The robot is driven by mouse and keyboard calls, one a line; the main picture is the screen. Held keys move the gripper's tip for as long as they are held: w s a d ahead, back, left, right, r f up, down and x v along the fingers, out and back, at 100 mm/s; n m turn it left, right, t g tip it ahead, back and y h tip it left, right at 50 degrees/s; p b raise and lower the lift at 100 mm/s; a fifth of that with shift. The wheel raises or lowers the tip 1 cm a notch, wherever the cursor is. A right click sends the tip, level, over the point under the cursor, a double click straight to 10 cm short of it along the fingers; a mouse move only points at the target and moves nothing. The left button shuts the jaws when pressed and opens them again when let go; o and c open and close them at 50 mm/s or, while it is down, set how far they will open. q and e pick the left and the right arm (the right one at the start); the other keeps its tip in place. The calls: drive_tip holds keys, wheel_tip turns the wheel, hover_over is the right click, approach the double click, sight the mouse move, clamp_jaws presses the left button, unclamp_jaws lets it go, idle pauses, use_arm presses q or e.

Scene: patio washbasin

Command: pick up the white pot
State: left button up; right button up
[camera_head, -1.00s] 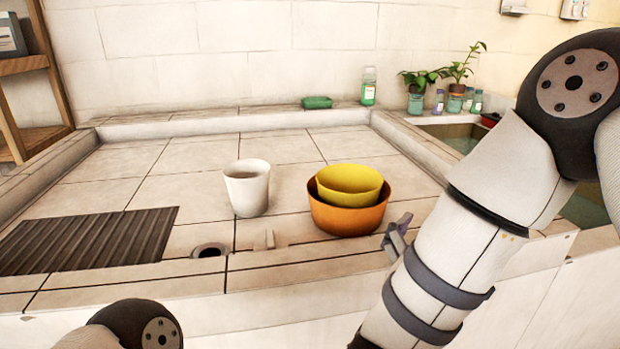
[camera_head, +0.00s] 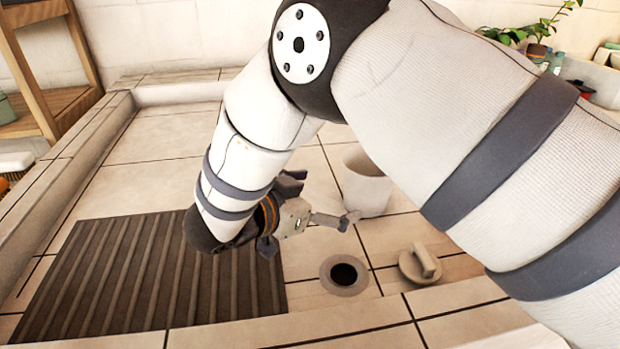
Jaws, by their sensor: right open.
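The white pot (camera_head: 367,192) stands upright on the tiled basin floor, right of the middle of the picture. My right arm crosses in front and hides part of its top. My right gripper (camera_head: 324,203) is open and just left of the pot, its fingers pointing toward it. One fingertip appears very close to the pot's lower left side; I cannot tell whether it touches. Nothing is seen between the fingers. My left gripper is not in view.
A dark ribbed mat (camera_head: 150,285) lies at the left. A round drain hole (camera_head: 345,275) and a stopper with a handle (camera_head: 420,266) are in front of the pot. A wooden shelf (camera_head: 50,75) stands at the far left. My right arm hides much of the right side.

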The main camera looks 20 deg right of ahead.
sight(367, 187)
drive_tip(key=x, duration=0.8)
drive_tip(key=s+x, duration=0.1)
drive_tip(key=x, duration=0.3)
drive_tip(key=shift+w+d+r, duration=0.1)
drive_tip(key=shift+d+r, duration=0.25)
drive_tip(key=shift+d, duration=0.15)
drive_tip(key=shift+a, duration=0.1)
drive_tip(key=c, duration=1.2)
